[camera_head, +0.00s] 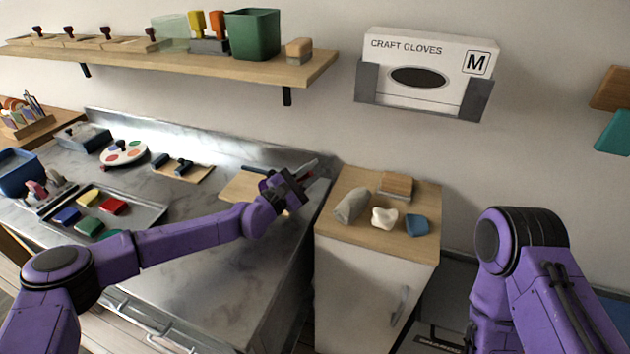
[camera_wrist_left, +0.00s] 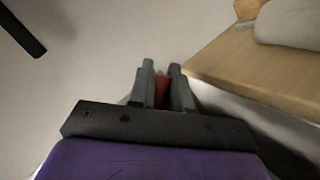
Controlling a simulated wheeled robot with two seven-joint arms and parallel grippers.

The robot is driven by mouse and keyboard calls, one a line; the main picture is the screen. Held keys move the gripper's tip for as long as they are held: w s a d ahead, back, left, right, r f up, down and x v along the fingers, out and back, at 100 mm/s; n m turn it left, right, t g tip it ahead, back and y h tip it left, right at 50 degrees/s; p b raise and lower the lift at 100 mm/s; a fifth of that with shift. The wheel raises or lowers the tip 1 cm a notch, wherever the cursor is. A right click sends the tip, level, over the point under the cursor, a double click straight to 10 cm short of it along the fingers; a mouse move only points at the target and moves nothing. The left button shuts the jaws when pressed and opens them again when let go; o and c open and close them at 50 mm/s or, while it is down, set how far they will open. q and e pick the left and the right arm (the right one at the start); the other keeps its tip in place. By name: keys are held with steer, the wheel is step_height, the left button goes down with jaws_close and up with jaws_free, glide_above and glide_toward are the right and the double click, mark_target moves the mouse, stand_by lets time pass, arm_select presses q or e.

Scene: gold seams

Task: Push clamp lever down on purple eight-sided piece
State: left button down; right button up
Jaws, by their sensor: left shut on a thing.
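My left gripper (camera_head: 300,180) is over the far right end of the steel counter, at the right end of a wooden board (camera_head: 240,190). In the left wrist view, its two fingers (camera_wrist_left: 161,75) are close together on a small red thing (camera_wrist_left: 161,92). Whether this is part of the clamp lever I cannot tell. A dark bar (camera_head: 255,170) shows on the board just left of the gripper. I cannot make out the purple eight-sided piece; the gripper covers part of this spot. My right arm shows at the right, but its gripper is out of view.
Right of the gripper, a wooden-topped cabinet (camera_head: 348,232) holds a grey roll (camera_head: 352,205), a white lump (camera_head: 384,218), a blue piece (camera_head: 416,225) and a block (camera_head: 397,185). A tray (camera_head: 150,214) of coloured blocks lies left. A shelf (camera_head: 250,68) hangs above. The counter's middle is clear.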

arm_select(q)
steer(key=shift+w+a+r+n+t+b, duration=0.1)
steer(key=shift+a+r+n+t+b, duration=0.25)
steer(key=shift+n, duration=0.35)
steer(key=shift+w+a+r+n+t+b, duration=0.15)
steer(key=shift+n+t, duration=0.3)
steer(key=shift+n, duration=0.25)
steer(key=shift+s, duration=0.1)
steer(key=shift+f, duration=0.1)
steer(key=c, duration=1.1)
jaws_free()
steer(key=shift+c, duration=0.2)
steer(key=shift+a, duration=0.1)
steer(key=s+a+b, duration=0.1)
steer(key=s+a, duration=0.7)
steer(key=s, duration=0.1)
steer(key=shift+s+a+f, duration=0.15)
steer(key=shift+s+a, duration=0.2)
steer(key=shift+s, duration=0.05)
